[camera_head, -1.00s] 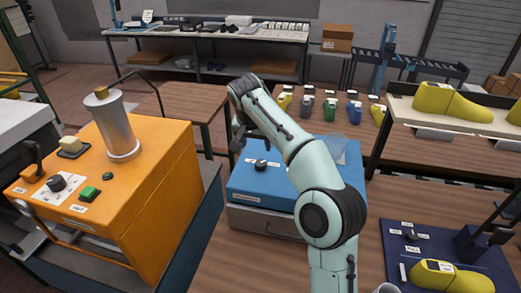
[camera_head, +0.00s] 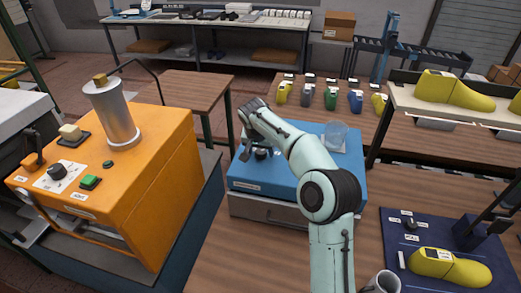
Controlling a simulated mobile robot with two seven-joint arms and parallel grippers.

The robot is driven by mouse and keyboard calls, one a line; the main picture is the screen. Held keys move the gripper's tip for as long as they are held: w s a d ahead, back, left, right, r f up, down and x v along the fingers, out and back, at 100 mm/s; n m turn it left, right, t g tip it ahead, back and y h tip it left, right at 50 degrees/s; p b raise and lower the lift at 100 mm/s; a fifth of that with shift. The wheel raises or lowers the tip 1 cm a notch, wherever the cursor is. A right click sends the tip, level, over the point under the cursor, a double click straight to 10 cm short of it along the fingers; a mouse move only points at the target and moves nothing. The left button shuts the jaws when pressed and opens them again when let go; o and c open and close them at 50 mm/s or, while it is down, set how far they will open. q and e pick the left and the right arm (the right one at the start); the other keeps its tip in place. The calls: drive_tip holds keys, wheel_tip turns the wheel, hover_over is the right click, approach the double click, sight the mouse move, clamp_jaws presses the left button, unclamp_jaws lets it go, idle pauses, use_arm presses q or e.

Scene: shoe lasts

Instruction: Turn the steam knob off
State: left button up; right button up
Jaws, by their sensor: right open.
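A dark knob (camera_head: 261,154) sits on top of the blue box (camera_head: 258,185), at its left part, with small white labels beside it. The labels are too small to read, so I cannot confirm that it is the steam knob. My right gripper (camera_head: 246,153) is open, just left of this knob and close to it. I cannot tell if it touches. The arm hides part of the box top. My left gripper is not in view.
An orange machine (camera_head: 150,200) at left carries a black knob (camera_head: 57,172), a green button (camera_head: 90,182) and a metal cylinder (camera_head: 113,115). A clear dome (camera_head: 336,132) is on the blue box. A yellow last (camera_head: 445,266) lies on the blue mat (camera_head: 390,240) at right.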

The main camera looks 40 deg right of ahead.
drive_tip(key=shift+w+f, duration=0.1)
drive_tip(key=shift+f, duration=0.05)
drive_tip(key=c, duration=1.1)
drive_tip(key=shift+o, duration=0.2)
